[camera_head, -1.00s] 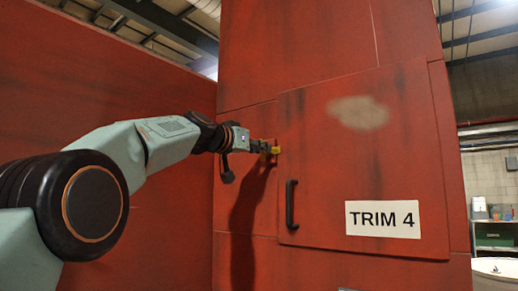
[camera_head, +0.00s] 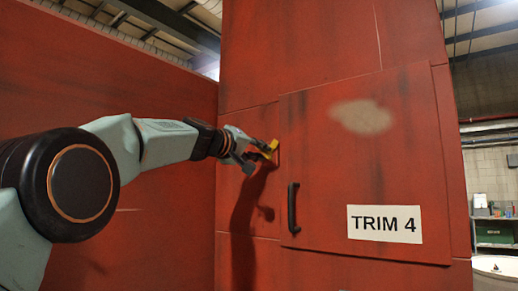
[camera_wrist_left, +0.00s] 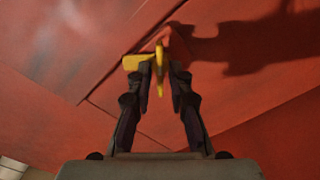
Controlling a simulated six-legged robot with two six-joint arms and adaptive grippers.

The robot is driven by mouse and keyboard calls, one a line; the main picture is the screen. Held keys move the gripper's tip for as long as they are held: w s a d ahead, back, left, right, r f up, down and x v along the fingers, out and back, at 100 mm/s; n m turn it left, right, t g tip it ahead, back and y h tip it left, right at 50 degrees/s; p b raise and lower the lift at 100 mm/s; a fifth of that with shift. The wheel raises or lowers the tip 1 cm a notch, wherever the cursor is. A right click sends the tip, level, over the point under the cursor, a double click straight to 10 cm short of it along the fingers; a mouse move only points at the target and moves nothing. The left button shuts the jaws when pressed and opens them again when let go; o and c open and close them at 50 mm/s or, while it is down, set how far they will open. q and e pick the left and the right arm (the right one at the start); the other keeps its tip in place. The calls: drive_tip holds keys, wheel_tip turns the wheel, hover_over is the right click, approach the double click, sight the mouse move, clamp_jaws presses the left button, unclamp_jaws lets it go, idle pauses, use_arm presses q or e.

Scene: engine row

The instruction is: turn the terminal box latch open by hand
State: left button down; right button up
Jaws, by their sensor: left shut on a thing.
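The yellow latch (camera_head: 266,149) sits at the upper left edge of the red terminal box door (camera_head: 370,170). It looks tilted in the head view. My left gripper (camera_head: 251,151) reaches it from the left, with its fingers shut on it. In the left wrist view the fingertips of my left gripper (camera_wrist_left: 164,70) close on the yellow latch (camera_wrist_left: 135,61), and part of it shows beyond the fingers on the left. The fingers hide some of the latch. My right gripper is not in view.
The door has a black handle (camera_head: 293,207) below the latch and a white "TRIM 4" label (camera_head: 385,224). A red wall (camera_head: 110,90) stands behind my left arm. Shelves with a green bin (camera_head: 494,232) and a round white drum (camera_head: 496,271) stand at the far right.

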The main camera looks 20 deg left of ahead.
use_arm(q)
drive_tip(key=shift+s+a+r+n+p, duration=0.1)
drive_tip(key=shift+n+p, duration=0.2)
drive_tip(key=shift+n, duration=1.05)
drive_tip(key=shift+s+a+r+n+p, duration=0.15)
drive_tip(key=shift+n+p, duration=0.15)
drive_tip(key=shift+n, duration=1)
drive_tip(key=shift+w+r+n+p, duration=0.1)
drive_tip(key=shift+n+p, duration=0.2)
drive_tip(key=shift+n, duration=1.05)
drive_tip(key=c, duration=1.5)
unclamp_jaws()
drive_tip(key=shift+c, duration=0.2)
drive_tip(key=shift+o, duration=0.2)
drive_tip(key=shift+w+d+f, duration=0.15)
drive_tip(key=shift+w+f, duration=0.25)
drive_tip(key=shift+s, duration=0.1)
drive_tip(key=shift+s, duration=0.2)
drive_tip(key=shift+s, duration=0.1)
